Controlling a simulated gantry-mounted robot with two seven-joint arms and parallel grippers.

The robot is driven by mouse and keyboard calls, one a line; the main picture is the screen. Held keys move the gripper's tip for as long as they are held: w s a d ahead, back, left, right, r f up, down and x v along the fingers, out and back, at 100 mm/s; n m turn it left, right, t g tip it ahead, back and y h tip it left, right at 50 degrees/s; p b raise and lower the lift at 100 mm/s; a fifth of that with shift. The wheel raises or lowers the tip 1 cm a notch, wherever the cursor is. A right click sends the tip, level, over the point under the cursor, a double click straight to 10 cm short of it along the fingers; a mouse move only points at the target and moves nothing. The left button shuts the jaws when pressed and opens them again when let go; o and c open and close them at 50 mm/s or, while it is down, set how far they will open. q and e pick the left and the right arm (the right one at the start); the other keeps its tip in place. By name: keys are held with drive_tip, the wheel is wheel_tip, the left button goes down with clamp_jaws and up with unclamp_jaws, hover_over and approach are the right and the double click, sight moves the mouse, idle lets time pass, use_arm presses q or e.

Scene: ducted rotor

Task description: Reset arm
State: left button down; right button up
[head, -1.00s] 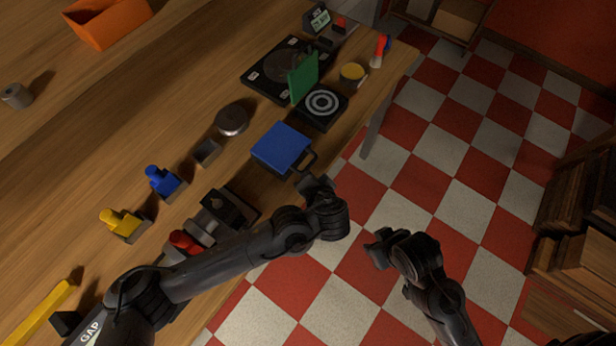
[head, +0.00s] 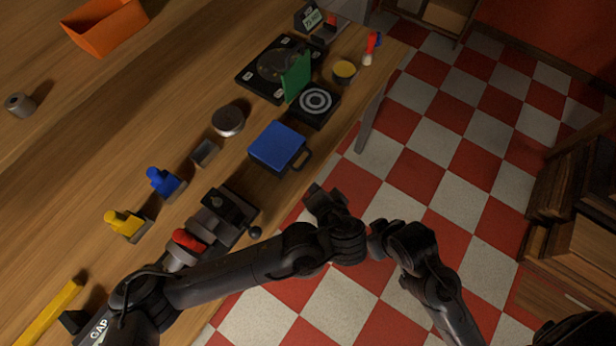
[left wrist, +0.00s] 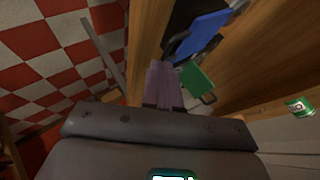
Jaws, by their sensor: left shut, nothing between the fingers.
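My left gripper (head: 318,197) hangs past the table's front edge, over the floor, in the head view. In the left wrist view its fingers (left wrist: 163,86) are together with nothing between them. My right gripper (head: 379,233) is close to the right of the left wrist, also over the floor; its fingers are too dark and small to read. The blue case (head: 278,146) with a dark handle stands on the table, apart from the left gripper. It also shows in the left wrist view (left wrist: 206,32).
The wooden table (head: 130,110) carries a ducted-looking dark assembly (head: 215,222), a blue-topped piece (head: 163,182), a yellow-topped piece (head: 124,222), a green panel (head: 296,76), a target pad (head: 316,101) and an orange bin (head: 104,27). A wooden shelf (head: 580,215) stands right. The checkered floor between is clear.

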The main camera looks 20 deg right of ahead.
use_arm(q)
drive_tip(key=s+r+n+g+h, duration=0.2)
drive_tip(key=s+r+g, duration=0.1)
drive_tip(key=s, duration=0.4)
drive_tip(key=s+a+f+n+g, duration=0.1)
drive_tip(key=s+a+f+n, duration=0.1)
drive_tip(key=a, duration=0.8)
drive_tip(key=s+a+f+n+g+y, duration=0.1)
drive_tip(key=s+a+f+n, duration=0.1)
drive_tip(key=a, duration=0.9)
drive_tip(key=s+a+f+n+g, duration=0.1)
drive_tip(key=a+f+n, duration=0.3)
drive_tip(key=a, duration=0.7)
drive_tip(key=shift+s+a+f+y, duration=0.25)
drive_tip(key=shift+s+f+y, duration=0.15)
drive_tip(key=shift+s+f, duration=0.1)
wheel_tip(320, 180, up, 31)
drive_tip(key=p, duration=3.1)
drive_tip(key=shift+s+a, duration=0.15)
drive_tip(key=shift+a, duration=0.3)
